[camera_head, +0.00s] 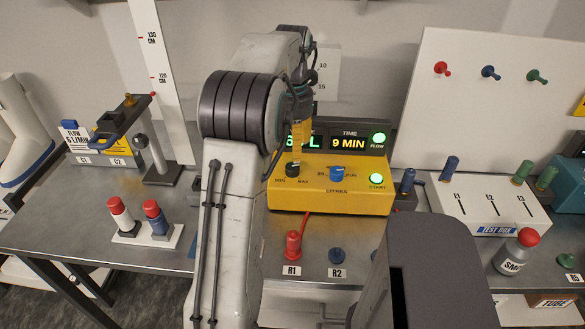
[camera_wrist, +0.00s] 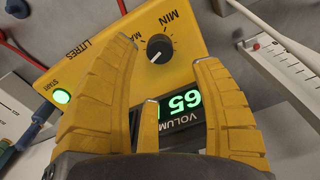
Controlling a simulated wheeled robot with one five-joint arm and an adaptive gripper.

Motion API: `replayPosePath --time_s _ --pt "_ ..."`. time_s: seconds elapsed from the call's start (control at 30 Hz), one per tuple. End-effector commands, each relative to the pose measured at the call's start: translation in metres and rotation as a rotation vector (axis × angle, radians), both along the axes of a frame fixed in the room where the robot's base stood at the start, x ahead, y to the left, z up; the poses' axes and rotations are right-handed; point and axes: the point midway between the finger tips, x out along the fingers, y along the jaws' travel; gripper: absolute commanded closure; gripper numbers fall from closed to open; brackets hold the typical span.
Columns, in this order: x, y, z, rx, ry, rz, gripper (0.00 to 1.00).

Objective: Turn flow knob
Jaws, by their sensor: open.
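The yellow control box (camera_head: 320,200) stands on the bench under a black display. Its black knob (camera_head: 292,170) has a white pointer and MIN and MAX marks; it also shows in the wrist view (camera_wrist: 159,47). A blue knob (camera_head: 338,174) marked LITRES sits to its right. My gripper (camera_head: 299,142) points down just above the black knob. In the wrist view my gripper (camera_wrist: 165,54) is open, with its yellow fingers spread and the black knob between and beyond the tips. I cannot tell whether they touch it. No flow label shows at the black knob.
The display (camera_head: 348,143) reads 9 MIN, its left part hidden by my arm. A lit green START button (camera_head: 376,179) is on the box. Plugs R1 (camera_head: 293,245) and R2 (camera_head: 337,255) stand in front. A white test box (camera_head: 490,205) is at right.

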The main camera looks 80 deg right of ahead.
Motion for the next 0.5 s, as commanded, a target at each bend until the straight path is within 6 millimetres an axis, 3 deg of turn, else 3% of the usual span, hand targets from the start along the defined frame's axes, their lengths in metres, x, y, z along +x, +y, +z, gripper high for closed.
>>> replayPosePath --time_s 0.5 --pt "-0.001 0.0 -0.059 0.003 0.0 -0.002 0.41"
